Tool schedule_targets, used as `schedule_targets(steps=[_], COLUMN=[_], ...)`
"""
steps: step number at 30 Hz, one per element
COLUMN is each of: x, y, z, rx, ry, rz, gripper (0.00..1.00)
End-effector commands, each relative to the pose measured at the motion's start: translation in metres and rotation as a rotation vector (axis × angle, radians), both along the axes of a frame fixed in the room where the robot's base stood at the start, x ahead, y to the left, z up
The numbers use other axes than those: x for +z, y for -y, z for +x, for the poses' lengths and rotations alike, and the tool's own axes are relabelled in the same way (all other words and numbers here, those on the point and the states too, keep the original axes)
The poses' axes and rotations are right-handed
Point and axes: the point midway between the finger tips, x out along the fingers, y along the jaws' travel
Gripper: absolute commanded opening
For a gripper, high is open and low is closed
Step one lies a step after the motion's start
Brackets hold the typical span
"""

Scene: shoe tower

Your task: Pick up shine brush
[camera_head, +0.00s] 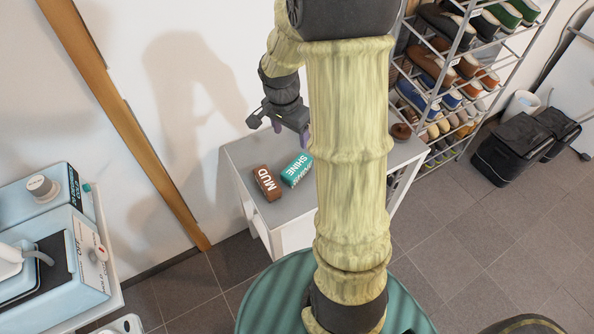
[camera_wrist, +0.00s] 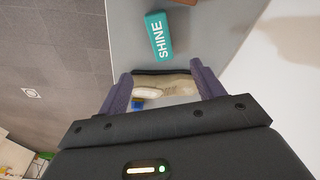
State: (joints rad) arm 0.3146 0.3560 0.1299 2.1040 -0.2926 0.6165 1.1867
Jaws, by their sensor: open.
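The shine brush is a teal block (camera_head: 297,170) with "SHINE" in white, lying on the grey top of a small white cabinet (camera_head: 239,149). In the wrist view the teal block (camera_wrist: 160,36) lies beyond my fingertips, near the top middle. My gripper (camera_head: 291,132) is open, above and a little behind the block in the head view. My arm hides part of the cabinet top on the right.
A brown "MUD" brush (camera_head: 266,183) lies left of the teal block, with a narrow gap between them. A round brown item (camera_head: 400,131) sits at the cabinet's right end. A shoe rack (camera_head: 450,75) stands to the right. A wall is behind the cabinet.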

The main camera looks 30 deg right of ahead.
Motion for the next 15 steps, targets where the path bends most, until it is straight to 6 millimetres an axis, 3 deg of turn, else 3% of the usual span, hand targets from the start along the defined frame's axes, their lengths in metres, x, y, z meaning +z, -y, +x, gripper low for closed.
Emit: schedule_targets(steps=[5,15], x=[-0.016,-0.075], y=[0.002,0.009], z=[0.0,0.004], rx=[0.001,0.002], ry=[-0.004,-0.006], rz=[0.001,0.002], gripper=[0.67,0.67])
